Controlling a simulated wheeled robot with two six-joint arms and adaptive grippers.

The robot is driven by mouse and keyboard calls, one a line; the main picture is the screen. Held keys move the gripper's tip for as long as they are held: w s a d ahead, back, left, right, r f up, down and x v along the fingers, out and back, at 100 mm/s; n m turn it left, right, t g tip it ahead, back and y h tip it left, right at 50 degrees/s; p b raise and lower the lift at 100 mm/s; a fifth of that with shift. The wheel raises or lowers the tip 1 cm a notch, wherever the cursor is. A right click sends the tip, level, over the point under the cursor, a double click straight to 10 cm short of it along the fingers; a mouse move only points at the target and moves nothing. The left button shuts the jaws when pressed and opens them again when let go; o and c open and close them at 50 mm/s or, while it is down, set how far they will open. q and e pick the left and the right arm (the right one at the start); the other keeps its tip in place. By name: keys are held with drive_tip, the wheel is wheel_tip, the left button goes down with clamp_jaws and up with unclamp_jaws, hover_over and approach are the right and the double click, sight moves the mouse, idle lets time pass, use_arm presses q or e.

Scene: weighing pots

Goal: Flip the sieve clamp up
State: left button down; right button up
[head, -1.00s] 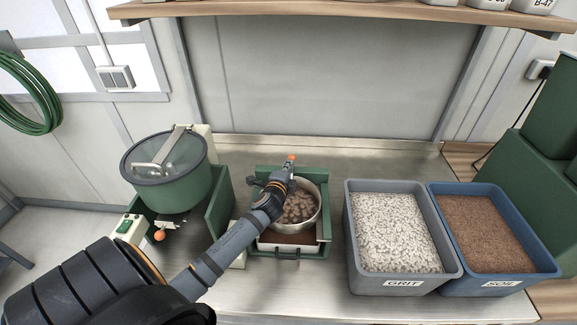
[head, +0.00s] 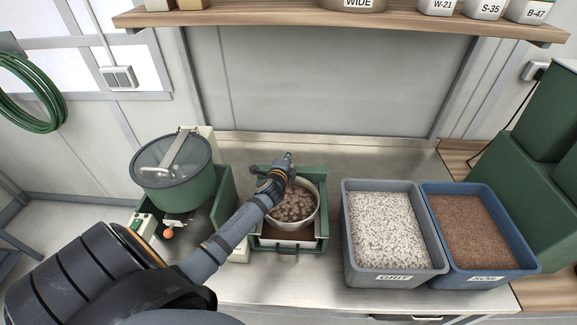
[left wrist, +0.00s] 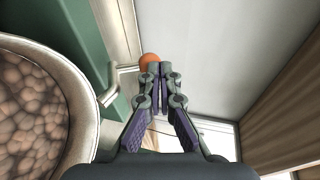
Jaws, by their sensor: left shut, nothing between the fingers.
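The sieve (head: 297,222) is a round pale metal pan with brown pebbles in it. It sits in a green frame (head: 322,236) on the bench, and its rim also shows at the left of the left wrist view (left wrist: 85,100). The clamp shows as a pale bent rod (left wrist: 110,92) beside the rim and an orange knob (left wrist: 150,60). My left gripper (head: 289,157) is at the back edge of the sieve. In the left wrist view its fingers (left wrist: 160,70) are closed together, with the knob just beyond the tips. I cannot tell whether they touch. My right gripper is out of view.
A grey grit tub (head: 350,250) and a blue soil tub (head: 530,262) stand to the right. A green machine with a lidded drum (head: 172,185) stands to the left. A shelf (head: 330,20) with containers hangs above. The bench behind the frame is clear.

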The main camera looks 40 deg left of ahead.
use_arm(q)
drive_tip(key=shift+w+a+r, duration=0.15)
drive_tip(key=shift+w+a, duration=0.2)
drive_tip(key=shift+w, duration=0.2)
drive_tip(key=shift+w+a+r, duration=0.1)
drive_tip(key=shift+w+a, duration=0.2)
drive_tip(key=shift+w, duration=0.2)
drive_tip(key=shift+x, duration=0.85)
drive_tip(key=shift+a+r, duration=0.1)
drive_tip(key=shift+a, duration=0.05)
drive_tip(key=shift+r, duration=0.1)
